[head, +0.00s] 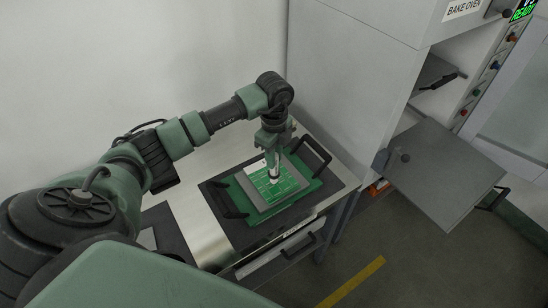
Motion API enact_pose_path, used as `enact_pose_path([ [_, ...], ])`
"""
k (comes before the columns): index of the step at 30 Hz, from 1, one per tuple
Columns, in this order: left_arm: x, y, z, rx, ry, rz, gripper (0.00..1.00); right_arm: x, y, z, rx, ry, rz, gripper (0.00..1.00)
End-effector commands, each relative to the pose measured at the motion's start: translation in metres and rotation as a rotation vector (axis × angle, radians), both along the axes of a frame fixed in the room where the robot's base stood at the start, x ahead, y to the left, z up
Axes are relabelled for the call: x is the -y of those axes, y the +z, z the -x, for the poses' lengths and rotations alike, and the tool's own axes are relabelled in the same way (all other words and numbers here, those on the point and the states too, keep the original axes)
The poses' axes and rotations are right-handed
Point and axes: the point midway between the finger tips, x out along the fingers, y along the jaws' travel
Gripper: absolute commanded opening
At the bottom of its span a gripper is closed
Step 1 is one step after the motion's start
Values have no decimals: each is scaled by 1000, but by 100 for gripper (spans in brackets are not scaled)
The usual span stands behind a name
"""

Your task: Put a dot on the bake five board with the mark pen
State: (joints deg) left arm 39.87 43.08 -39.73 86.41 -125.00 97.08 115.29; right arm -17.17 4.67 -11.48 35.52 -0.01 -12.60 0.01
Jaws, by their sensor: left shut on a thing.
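My left gripper (272,160) points down over the board and is shut on the mark pen (274,177), a slim piece with a white and dark lower part. The pen's tip is at or just above the board; I cannot tell if it touches. Any dot under the tip is too small to make out. My right gripper is not in view.
The bench (190,212) has bare steel to the left of the tray. A tall grey oven cabinet (350,75) labelled "BAKE OVEN" stands behind to the right, with its door (440,180) open. A white wall is behind the arm. The floor at the right is clear, with a yellow line.

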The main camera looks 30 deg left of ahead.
Motion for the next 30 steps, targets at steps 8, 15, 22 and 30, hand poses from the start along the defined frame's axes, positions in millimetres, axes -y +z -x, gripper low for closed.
enact_pose_path([
  [8,0,26,0,0,0,-1,0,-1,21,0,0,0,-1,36],
  [15,0,44,0,0,-1,-1,0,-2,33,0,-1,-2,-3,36],
  [22,0,44,0,0,-1,-1,0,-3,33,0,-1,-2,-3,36],
  [30,0,44,0,0,0,-1,0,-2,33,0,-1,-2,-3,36],
])
